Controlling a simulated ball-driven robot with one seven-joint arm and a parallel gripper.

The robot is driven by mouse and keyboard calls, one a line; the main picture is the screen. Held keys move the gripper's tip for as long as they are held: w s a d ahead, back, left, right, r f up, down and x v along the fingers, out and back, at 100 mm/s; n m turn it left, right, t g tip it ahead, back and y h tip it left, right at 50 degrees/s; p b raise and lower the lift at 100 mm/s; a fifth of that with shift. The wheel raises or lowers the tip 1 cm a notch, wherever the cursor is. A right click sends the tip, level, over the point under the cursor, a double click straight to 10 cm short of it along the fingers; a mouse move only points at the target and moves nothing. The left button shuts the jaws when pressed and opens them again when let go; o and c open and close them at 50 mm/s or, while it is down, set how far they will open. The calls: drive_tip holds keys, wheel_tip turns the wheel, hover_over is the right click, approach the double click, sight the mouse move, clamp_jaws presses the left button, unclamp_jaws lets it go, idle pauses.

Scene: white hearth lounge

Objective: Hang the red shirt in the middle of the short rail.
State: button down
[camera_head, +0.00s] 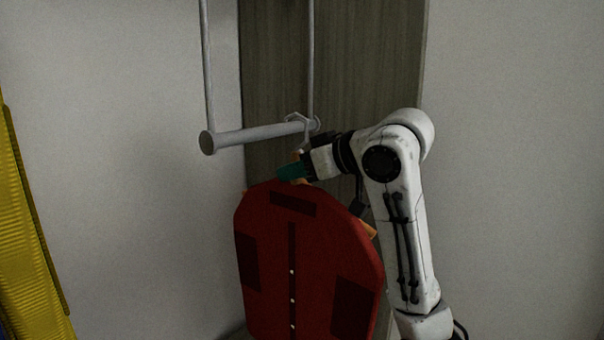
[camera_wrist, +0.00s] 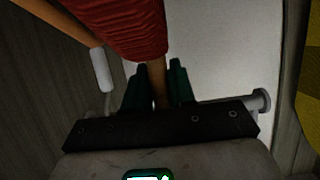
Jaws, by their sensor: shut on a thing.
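The red shirt (camera_head: 310,250) hangs on a wooden hanger, whose orange-brown end (camera_head: 368,229) shows at the shirt's right shoulder. My gripper (camera_head: 290,171), with green fingers, is shut on the hanger at the top of the shirt. The grey hanger hook (camera_head: 299,118) shows at the right end of the short rail (camera_head: 250,134), off its middle; I cannot tell whether it rests on the rail. In the wrist view, the hanger (camera_wrist: 160,85) is between my gripper's fingers (camera_wrist: 160,76), with the red shirt (camera_wrist: 128,28) beyond.
The rail hangs from two thin upright rods (camera_head: 207,65), and its left part is bare. A wood-grain panel (camera_head: 370,60) stands behind. A yellow ribbed thing (camera_head: 30,240) is at the far left, with pale wall between it and the shirt.

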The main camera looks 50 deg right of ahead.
drive_tip(key=shift+w+a+b, duration=0.15)
drive_tip(key=shift+w+b, duration=0.45)
drive_tip(key=shift+w, duration=2.7)
drive_tip(key=shift+f+b, duration=0.35)
drive_tip(key=shift+f, duration=0.35)
drive_tip(key=c, duration=0.9)
unclamp_jaws()
drive_tip(key=shift+f, duration=0.15)
drive_tip(key=shift+o, duration=0.2)
drive_tip(key=shift+s, duration=0.1)
drive_tip(key=b+v, duration=0.1)
drive_tip(key=v, duration=0.9)
drive_tip(key=shift+s+b, duration=0.3)
drive_tip(key=shift+s, duration=0.05)
